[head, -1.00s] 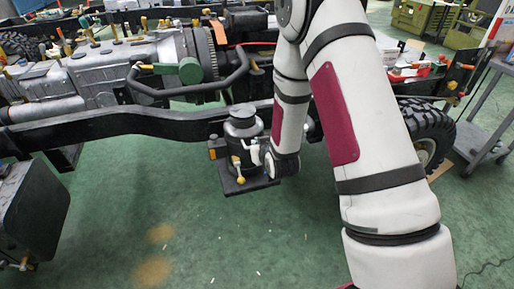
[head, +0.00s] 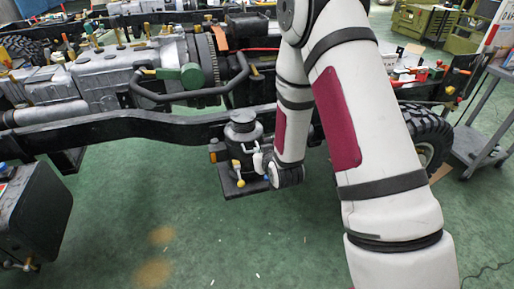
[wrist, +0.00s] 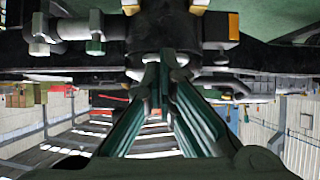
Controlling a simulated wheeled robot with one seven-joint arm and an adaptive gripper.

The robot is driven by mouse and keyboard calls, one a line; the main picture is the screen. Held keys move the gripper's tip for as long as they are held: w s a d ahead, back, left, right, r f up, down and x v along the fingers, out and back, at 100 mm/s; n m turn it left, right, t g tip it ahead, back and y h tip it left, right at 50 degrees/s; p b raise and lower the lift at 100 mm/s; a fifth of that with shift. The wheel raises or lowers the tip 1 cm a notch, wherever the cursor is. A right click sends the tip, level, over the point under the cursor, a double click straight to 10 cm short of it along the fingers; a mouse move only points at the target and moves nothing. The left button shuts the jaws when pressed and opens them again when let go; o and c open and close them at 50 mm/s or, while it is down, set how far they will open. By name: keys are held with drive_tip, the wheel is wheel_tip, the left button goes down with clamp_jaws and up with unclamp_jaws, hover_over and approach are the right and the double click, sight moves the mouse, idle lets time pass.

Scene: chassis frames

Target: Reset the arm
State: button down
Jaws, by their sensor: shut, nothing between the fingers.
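My arm reaches down the right half of the head view, and its lower end is beside a black cylindrical unit (head: 243,135) under the chassis rail. My gripper (wrist: 164,78) shows in the wrist view as green fingers running in to grey tips. It is shut and holds nothing. In the head view I cannot clearly make out the fingers beside the arm's end. In the wrist view dark chassis parts fill the space past the fingertips; whether they touch is unclear.
The black chassis rail (head: 120,131) crosses the head view, with a grey engine (head: 125,75) behind it. A dark box (head: 35,215) is at the left, a tyre (head: 428,135) and a grey cart (head: 485,140) at the right. The green floor in front is clear.

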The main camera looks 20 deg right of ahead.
drive_tip(key=s+f, duration=0.2)
drive_tip(key=s, duration=0.3)
drive_tip(key=s+r+g+p, duration=0.2)
drive_tip(key=s+r+p, duration=0.15)
drive_tip(key=r, duration=0.85)
drive_tip(key=s+r+g+p, duration=0.15)
drive_tip(key=s+r, duration=0.25)
drive_tip(key=r, duration=0.7)
drive_tip(key=s+r+g+p, duration=0.2)
drive_tip(key=s+r, duration=0.7)
drive_tip(key=s, duration=0.5)
drive_tip(key=s+r+g+p, duration=0.2)
drive_tip(key=s+r+p, duration=0.2)
drive_tip(key=s+r, duration=0.4)
drive_tip(key=s, duration=0.6)
drive_tip(key=shift+a+r, duration=0.25)
drive_tip(key=shift+r, duration=0.1)
